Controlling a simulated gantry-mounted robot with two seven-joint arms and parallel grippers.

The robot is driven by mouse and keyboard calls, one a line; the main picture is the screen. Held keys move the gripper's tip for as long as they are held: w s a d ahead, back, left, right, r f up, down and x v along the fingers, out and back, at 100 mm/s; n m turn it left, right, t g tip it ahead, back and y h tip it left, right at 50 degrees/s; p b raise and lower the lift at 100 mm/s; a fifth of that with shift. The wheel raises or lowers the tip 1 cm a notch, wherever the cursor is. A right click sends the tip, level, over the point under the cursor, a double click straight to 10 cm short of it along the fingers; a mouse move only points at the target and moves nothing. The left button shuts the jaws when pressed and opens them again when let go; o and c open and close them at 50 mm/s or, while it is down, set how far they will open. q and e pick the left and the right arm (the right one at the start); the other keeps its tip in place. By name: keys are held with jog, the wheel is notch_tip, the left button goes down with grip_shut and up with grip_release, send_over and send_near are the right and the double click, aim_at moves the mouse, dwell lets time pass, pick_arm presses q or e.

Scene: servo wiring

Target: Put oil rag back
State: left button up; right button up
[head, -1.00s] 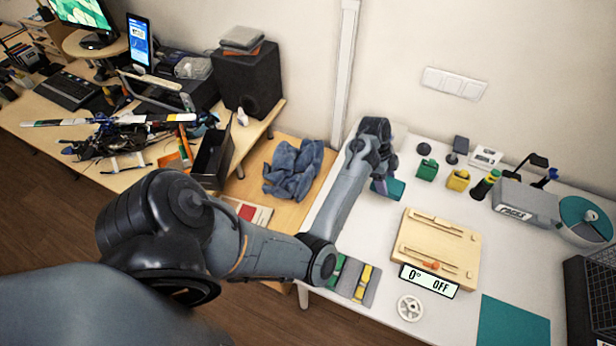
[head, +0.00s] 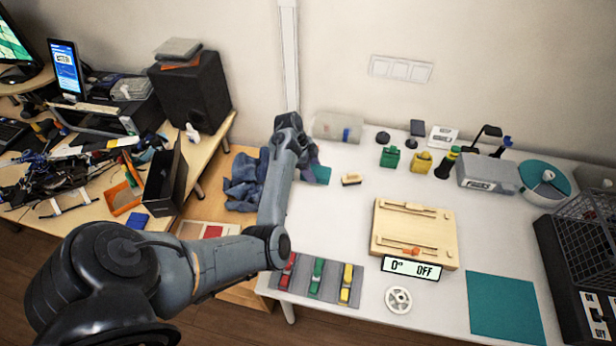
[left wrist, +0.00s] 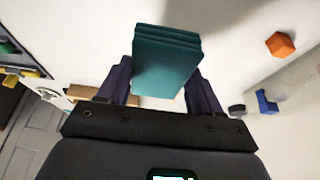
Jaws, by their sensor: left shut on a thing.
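My left gripper (left wrist: 164,84) is shut on a teal, layered block that looks like a folded rag (left wrist: 168,60), its dark fingers on both sides of it. In the head view the teal rag (head: 321,174) shows beside the end of my left arm, at the left back of the white table. My left gripper (head: 312,162) is partly hidden there by the arm. I cannot tell whether the rag touches the table. My right gripper is not in view.
A small brush (head: 351,179) lies just right of the rag. A grey roll (head: 338,127) is behind. A wooden board (head: 428,222) and a flat teal mat (head: 506,306) lie on the white table. Blue cloth (head: 245,182) lies on the lower wooden surface at left.

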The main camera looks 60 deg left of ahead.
pick_arm(q)
jog(key=shift+s+a+f, duration=0.3)
jog(key=shift+a+f, duration=0.3)
jog(key=shift+a, duration=0.3)
jog(key=shift+f+b, duration=0.45)
jog(key=shift+f, duration=1.55)
jog(key=shift+f, duration=0.15)
jog(key=o, duration=1)
